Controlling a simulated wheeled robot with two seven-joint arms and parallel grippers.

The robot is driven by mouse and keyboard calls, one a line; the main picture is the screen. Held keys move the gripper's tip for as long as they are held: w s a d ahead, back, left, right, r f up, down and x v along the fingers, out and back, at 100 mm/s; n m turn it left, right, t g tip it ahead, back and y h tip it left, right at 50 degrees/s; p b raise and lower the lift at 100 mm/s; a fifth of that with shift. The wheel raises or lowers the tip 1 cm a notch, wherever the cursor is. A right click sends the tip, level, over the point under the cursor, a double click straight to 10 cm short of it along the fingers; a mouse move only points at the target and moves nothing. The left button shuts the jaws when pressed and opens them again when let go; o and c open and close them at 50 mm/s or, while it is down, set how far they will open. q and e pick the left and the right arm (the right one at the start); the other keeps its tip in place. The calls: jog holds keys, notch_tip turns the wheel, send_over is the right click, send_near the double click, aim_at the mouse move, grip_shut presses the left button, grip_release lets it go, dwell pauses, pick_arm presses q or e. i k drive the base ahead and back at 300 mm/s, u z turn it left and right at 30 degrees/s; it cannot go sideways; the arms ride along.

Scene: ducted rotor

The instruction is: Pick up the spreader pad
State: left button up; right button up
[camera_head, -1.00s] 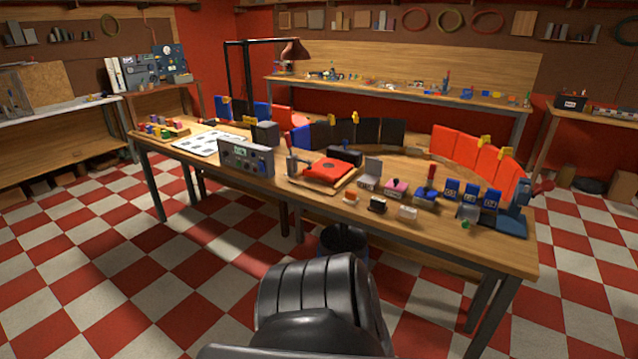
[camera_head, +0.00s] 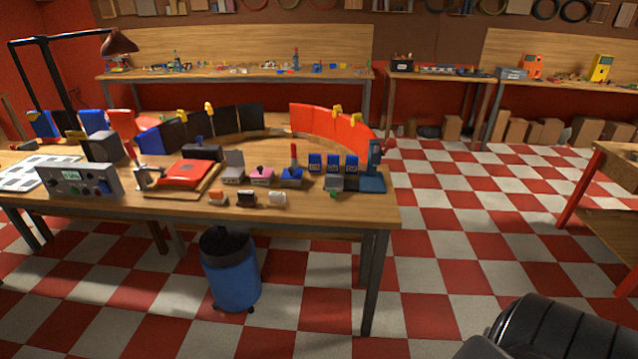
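The workbench (camera_head: 340,209) stands at the left and centre of the head view. Near its front edge lie three small blocks: an orange and white one (camera_head: 217,198), a black one (camera_head: 246,199) and a white one (camera_head: 277,199). Behind them sit a grey piece (camera_head: 233,170), a pink piece (camera_head: 261,175) and a blue piece with a red top (camera_head: 292,176). I cannot tell which of the small pieces is the spreader pad. Neither gripper is in view.
A red plate fixture (camera_head: 188,173), a grey control box (camera_head: 80,181) and a blue vise-like tool (camera_head: 374,170) stand on the bench. A blue bin (camera_head: 232,278) is below the front edge.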

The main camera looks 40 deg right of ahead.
aim_at(217, 195)
jog(key=z, duration=0.7)
jog(key=i, duration=1.65)
